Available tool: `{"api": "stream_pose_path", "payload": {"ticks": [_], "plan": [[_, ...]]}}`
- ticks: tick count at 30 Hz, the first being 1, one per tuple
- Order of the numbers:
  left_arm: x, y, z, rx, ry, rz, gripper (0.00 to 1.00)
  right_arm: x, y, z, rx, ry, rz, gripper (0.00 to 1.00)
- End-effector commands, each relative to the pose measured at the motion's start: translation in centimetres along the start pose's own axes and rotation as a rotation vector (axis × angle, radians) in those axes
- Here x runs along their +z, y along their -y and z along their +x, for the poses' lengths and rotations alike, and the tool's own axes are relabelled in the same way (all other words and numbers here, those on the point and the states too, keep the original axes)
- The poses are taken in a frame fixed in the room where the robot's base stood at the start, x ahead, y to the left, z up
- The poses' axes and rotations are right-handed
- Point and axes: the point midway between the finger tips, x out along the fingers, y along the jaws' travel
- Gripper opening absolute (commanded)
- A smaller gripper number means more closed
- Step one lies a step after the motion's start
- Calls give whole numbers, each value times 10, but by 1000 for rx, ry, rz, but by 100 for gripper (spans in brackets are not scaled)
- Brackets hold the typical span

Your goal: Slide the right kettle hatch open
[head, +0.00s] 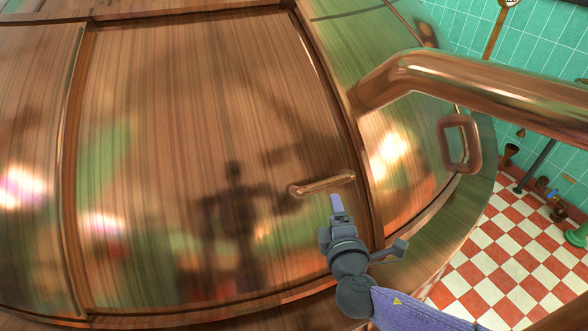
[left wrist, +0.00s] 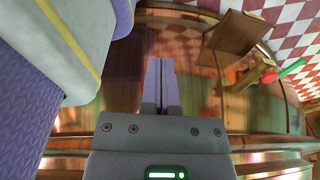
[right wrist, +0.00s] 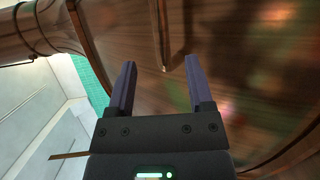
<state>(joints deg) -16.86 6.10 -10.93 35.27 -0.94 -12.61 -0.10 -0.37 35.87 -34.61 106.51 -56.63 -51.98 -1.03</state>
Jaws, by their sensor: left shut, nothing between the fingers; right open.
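The kettle hatch (head: 180,140) is a broad, curved, shiny copper-brown panel filling the middle of the head view. No gap shows at its edges. Its bar handle (head: 322,184) sits near its lower right edge. My right gripper (head: 337,203) is just below the handle's right half. In the right wrist view, its two fingers (right wrist: 160,62) are spread, and the handle (right wrist: 158,38) runs down between the tips in the picture. Whether they touch it I cannot tell. My left gripper (left wrist: 161,62) is shut and empty in the left wrist view, outside the head view.
A thick copper pipe (head: 480,85) crosses the upper right, above my right gripper. A second handle (head: 460,143) is on the kettle's right side. A ledge (head: 440,245) rims the kettle. Red and white tiled floor (head: 490,265) lies right of it.

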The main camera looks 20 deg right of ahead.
Motion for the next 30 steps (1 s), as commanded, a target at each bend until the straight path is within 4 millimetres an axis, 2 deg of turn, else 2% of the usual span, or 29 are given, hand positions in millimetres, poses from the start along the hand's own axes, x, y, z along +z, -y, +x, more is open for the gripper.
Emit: {"api": "stream_pose_path", "payload": {"ticks": [2, 6, 12, 15, 19, 26, 30], "plan": [[2, -6, 1, 10, 3, -1, 0, 0, -2, 7, 8, -1, -3, 67], [4, -14, 5, 23, 6, -1, 0, 0, 0, 36, 7, 1, -3, 67], [4, -17, 13, 27, 6, -2, 0, 0, 1, 76, 3, 1, -1, 67], [4, -17, 16, 26, 6, -2, 0, -1, 2, 90, 2, 0, 0, 67], [4, -15, 17, 24, 7, -1, 0, 0, 1, 97, 0, 0, 0, 67], [5, -8, 16, 12, 9, 2, 0, 0, 0, 98, 0, -1, 0, 67], [5, -7, 16, 10, 9, 2, 0, 0, 0, 98, 0, -1, 0, 40]]}}
